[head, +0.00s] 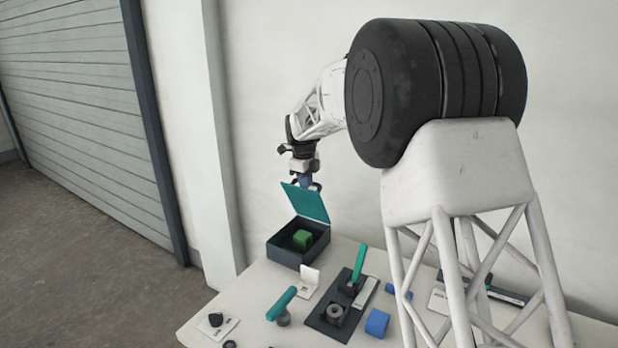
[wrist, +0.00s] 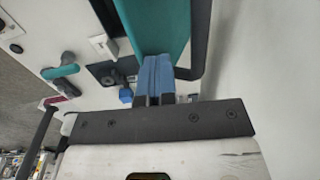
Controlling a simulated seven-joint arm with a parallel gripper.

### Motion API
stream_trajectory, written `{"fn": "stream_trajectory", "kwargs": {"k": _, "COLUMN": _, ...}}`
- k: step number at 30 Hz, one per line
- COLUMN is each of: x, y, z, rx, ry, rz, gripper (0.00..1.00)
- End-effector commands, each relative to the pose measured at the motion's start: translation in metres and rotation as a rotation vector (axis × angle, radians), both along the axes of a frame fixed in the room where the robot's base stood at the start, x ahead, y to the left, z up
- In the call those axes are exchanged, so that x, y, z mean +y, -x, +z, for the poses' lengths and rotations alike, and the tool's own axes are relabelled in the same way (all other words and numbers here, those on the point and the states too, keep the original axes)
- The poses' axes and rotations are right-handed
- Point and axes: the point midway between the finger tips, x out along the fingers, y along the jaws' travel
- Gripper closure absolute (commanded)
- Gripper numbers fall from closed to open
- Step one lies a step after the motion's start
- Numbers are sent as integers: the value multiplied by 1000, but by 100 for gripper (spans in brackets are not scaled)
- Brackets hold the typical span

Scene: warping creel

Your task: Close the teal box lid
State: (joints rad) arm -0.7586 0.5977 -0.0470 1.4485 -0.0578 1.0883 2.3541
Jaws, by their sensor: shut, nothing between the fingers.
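The teal lid (head: 306,202) stands raised, tilted up at the back of the dark open box (head: 290,256). A green cube (head: 302,239) sits inside the box. My gripper (head: 306,183) is at the lid's top edge, behind it, and the lid partly hides its tip. In the wrist view, my gripper's blue fingers (wrist: 156,78) are together with nothing between them. The teal lid (wrist: 155,25) shows right in front of them there; I cannot tell whether they touch it.
A wall is behind the table.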

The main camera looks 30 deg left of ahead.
Motion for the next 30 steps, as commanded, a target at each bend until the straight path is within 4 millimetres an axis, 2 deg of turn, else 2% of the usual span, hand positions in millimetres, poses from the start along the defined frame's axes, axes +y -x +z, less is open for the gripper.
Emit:
{"fn": "stream_trajectory", "kwargs": {"k": 14, "x": 0, "y": 48, "z": -28, "rx": 6, "ry": 1, "rz": 1, "gripper": 100}}
{"fn": "stream_trajectory", "kwargs": {"k": 24, "x": 0, "y": 93, "z": -77, "rx": 7, "ry": 2, "rz": 1, "gripper": 100}}
{"fn": "stream_trajectory", "kwargs": {"k": 30, "x": 0, "y": 110, "z": -111, "rx": 7, "ry": 1, "rz": 0, "gripper": 100}}
